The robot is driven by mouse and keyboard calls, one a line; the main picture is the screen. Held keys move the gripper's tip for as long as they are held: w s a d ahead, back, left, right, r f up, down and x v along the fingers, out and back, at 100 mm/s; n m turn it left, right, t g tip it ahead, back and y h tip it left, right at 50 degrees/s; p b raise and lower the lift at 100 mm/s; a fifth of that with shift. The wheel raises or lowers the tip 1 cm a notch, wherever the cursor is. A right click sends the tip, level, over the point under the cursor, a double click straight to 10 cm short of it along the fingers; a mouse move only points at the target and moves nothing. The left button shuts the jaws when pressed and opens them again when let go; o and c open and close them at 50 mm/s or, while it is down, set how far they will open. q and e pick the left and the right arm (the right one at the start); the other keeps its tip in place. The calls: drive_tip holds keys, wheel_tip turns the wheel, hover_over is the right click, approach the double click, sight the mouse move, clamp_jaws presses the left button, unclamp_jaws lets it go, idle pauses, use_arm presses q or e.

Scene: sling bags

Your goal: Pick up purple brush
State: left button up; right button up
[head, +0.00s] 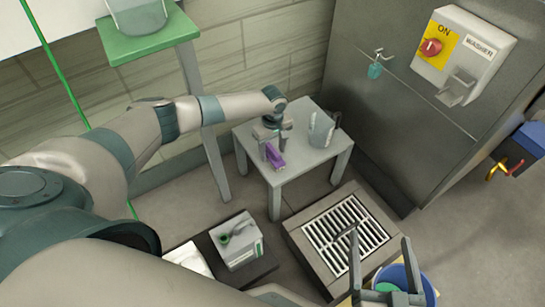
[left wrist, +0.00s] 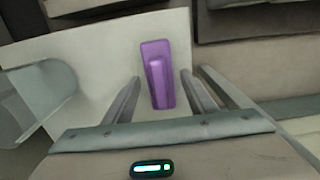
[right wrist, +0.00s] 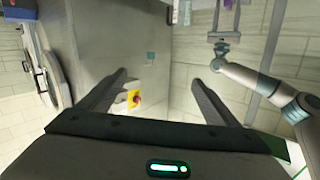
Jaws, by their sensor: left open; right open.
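The purple brush (head: 274,156) lies on the small grey table (head: 303,165), near its front left edge. In the left wrist view the brush (left wrist: 157,75) lies lengthwise between my open left fingers, with its raised handle towards me. My left gripper (head: 273,143) points down just above and behind the brush. No contact with the brush can be made out. My right gripper (head: 379,236) is open and empty at the lower right, away from the table. The right wrist view also shows this gripper (right wrist: 160,78) with nothing between its fingers.
A grey jug (head: 321,130) stands on the table right of the brush. A floor drain (head: 345,235) is in front of the table. A white canister (head: 237,243) stands at the lower middle. A blue bucket (head: 427,287) is under my right gripper. A washer cabinet (head: 390,110) stands right.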

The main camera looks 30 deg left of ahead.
use_arm(q)
drive_tip(key=shift+f, duration=1.05)
use_arm(e)
drive_tip(key=r, duration=0.1)
drive_tip(key=t, duration=0.1)
drive_tip(key=r, duration=0.1)
drive_tip(key=shift+a+r+t+y, duration=0.25)
drive_tip(key=shift+r+t+y, duration=0.05)
use_arm(q)
drive_tip(key=shift+c, duration=0.7)
drive_tip(key=c, duration=1)
